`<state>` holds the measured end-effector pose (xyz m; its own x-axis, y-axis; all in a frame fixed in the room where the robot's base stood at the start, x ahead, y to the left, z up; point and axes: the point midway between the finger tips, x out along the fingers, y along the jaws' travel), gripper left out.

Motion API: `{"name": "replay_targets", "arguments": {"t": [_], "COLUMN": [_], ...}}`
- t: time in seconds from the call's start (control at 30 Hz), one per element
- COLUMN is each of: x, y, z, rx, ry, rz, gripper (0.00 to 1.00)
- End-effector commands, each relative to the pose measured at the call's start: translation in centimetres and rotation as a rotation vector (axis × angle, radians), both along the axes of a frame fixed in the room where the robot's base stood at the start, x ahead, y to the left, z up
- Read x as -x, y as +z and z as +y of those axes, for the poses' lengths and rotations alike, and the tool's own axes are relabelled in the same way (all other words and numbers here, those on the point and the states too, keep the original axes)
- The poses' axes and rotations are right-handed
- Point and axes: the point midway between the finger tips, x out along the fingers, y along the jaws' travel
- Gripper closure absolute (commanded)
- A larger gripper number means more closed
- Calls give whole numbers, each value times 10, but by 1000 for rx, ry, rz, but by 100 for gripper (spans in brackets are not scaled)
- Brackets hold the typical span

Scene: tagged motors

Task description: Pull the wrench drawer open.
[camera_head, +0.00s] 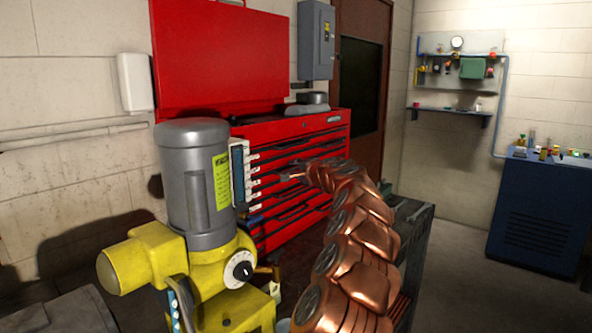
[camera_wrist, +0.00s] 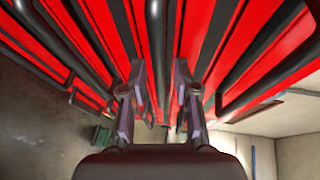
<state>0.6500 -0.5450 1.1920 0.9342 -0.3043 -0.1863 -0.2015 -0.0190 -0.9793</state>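The red tool chest (camera_head: 285,125) stands against the wall with several shallow drawers with dark handles. White labels (camera_head: 253,170) run down its left edge; they are too small to read, so I cannot tell which drawer is the wrench drawer. No drawer clearly stands out from the front. My gripper (camera_head: 289,174) is at the chest's front, around mid-height, partly hidden by my copper arm. In the wrist view my gripper (camera_wrist: 160,72) has its two fingers apart, with a dark drawer handle (camera_wrist: 156,35) running between and ahead of the tips. I see no clear contact.
A yellow and grey motor (camera_head: 193,180) stands in front of the chest's left side and hides part of it. A dark cart (camera_head: 408,225) is behind my arm. A blue cabinet (camera_head: 540,215) stands at the far right, with open floor before it.

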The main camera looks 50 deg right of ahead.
Motion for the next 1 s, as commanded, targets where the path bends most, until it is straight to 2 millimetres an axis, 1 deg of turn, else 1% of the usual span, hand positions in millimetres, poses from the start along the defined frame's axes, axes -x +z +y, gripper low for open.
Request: {"name": "replay_targets", "arguments": {"t": [0.03,0.23,0.27,0.87,1.0], "x": [0,0,0,0,1], "y": [0,0,0,0,0], "z": [0,0,0,0,5], "rx": [0,0,0,0,-1], "ry": [0,0,0,1,9], "rz": [0,0,0,0,-2], "gripper": [78,99,100,100,100]}}
